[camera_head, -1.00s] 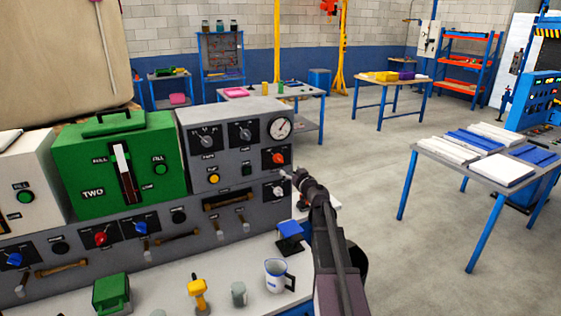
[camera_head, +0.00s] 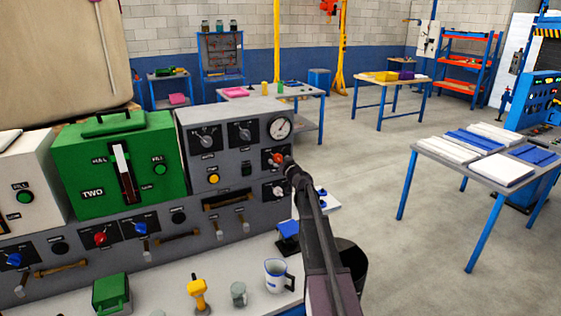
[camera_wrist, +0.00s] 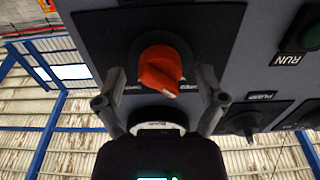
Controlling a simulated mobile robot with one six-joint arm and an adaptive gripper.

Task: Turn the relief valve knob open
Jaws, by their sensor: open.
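An orange-red knob (camera_wrist: 160,70) on a black plate is centred in the wrist view, between the two fingers of my gripper (camera_wrist: 160,80). The fingers are open, one on each side of the knob, with visible gaps. In the head view the red knob (camera_head: 278,158) is on the right of the grey panel box (camera_head: 225,130), below a round gauge (camera_head: 279,127). My gripper (camera_head: 285,163) is in front of it, and my arm hides part of the area. The label beside the knob is partly covered and unreadable.
In the head view a white-pointer knob (camera_head: 278,191) lies just below. A cup (camera_head: 277,274) and a blue stand (camera_head: 289,235) are on the bench.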

